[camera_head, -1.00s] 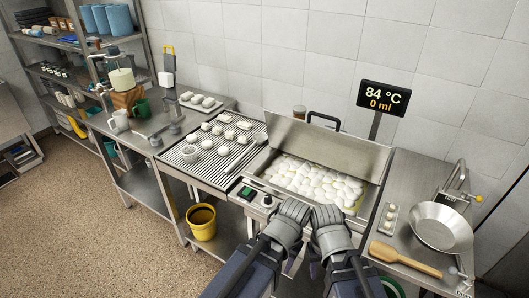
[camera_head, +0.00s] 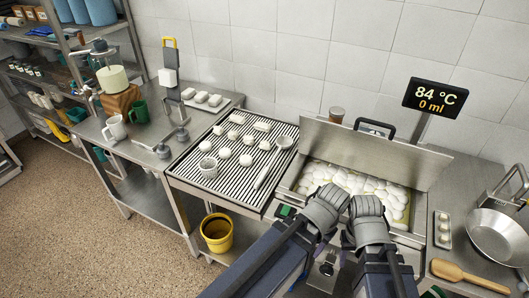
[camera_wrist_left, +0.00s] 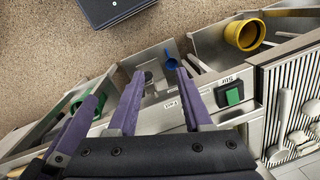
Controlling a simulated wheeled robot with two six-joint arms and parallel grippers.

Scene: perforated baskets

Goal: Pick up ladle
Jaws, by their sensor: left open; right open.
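In the left wrist view the ladle (camera_wrist_left: 284,106) shows at the right edge. My left gripper (camera_head: 326,206) and my right gripper (camera_head: 368,207) are side by side in front of the basin, right of the ladle and apart from it. Their fingertips are hidden in the head view. In the left wrist view the purple fingers of my left gripper (camera_wrist_left: 160,76) are spread with nothing between them.
A basin of white balls (camera_head: 350,183) is to the right, under a raised lid (camera_head: 375,148). A yellow bucket (camera_head: 216,232) stands below. A wooden paddle (camera_head: 470,275) and a pan (camera_head: 497,238) are at right.

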